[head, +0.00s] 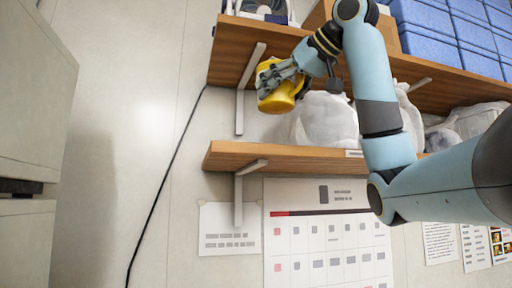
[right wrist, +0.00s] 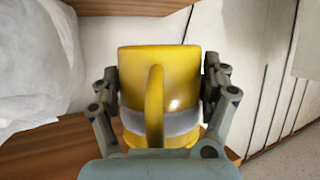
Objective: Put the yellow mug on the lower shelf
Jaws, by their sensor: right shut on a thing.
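The yellow mug (head: 284,100) is in my right gripper (head: 275,80), between the two shelves near their left ends. In the right wrist view, the mug (right wrist: 135,73) sits between both fingers of the gripper (right wrist: 160,80), with its handle facing the camera and a grey band around its lower part. The lower shelf (head: 225,156) is a brown wooden board below the mug; in the right wrist view its wood (right wrist: 45,150) shows beneath the mug. I see a gap between mug and lower shelf in the head view. My left gripper is out of view.
A white bag (head: 325,122) stands on the lower shelf just right of the mug; it also shows at the left of the right wrist view (right wrist: 35,65). The upper shelf (head: 232,42) holds blue boxes (head: 440,45). A metal bracket (head: 240,110) stands left of the mug.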

